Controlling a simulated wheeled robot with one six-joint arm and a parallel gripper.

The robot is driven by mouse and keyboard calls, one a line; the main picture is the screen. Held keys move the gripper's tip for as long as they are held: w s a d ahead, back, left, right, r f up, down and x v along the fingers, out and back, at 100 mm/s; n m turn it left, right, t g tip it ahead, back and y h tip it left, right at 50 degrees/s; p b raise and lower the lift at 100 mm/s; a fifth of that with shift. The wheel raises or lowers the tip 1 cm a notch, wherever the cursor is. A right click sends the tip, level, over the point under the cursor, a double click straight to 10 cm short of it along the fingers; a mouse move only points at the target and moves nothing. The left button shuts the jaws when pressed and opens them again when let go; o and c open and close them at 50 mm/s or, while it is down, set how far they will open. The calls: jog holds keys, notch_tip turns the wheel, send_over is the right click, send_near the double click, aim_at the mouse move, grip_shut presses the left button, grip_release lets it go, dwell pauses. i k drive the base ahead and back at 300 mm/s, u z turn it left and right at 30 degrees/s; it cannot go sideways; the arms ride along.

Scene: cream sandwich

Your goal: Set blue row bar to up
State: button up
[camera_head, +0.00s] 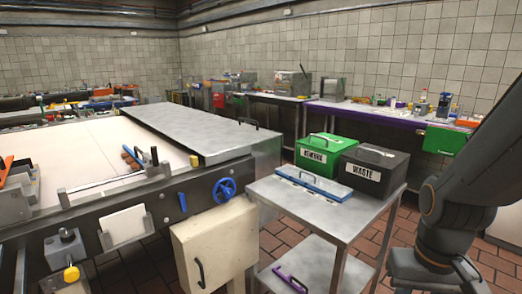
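Two blue parts could be the blue row bar, and I cannot tell which one is. The other is a short blue lever (183,202) on the machine's dark front face, standing nearly upright with a slight tilt. A blue handwheel (224,190) is to the right of the lever. My arm shows at the right edge, apart from the machine. My gripper is out of view.
A metal cart (262,192) stands in front, carrying a green box (319,152), a dark WASTE box (373,172) and a blue-lidded tray (313,184). A cream cabinet (222,245) hangs below the handwheel. Tiled floor (398,222) shows between cart and arm.

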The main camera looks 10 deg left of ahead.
aim_at(147, 158)
jog(key=u, duration=1.85)
jog(key=i, duration=1.55)
jog(key=z, duration=0.35)
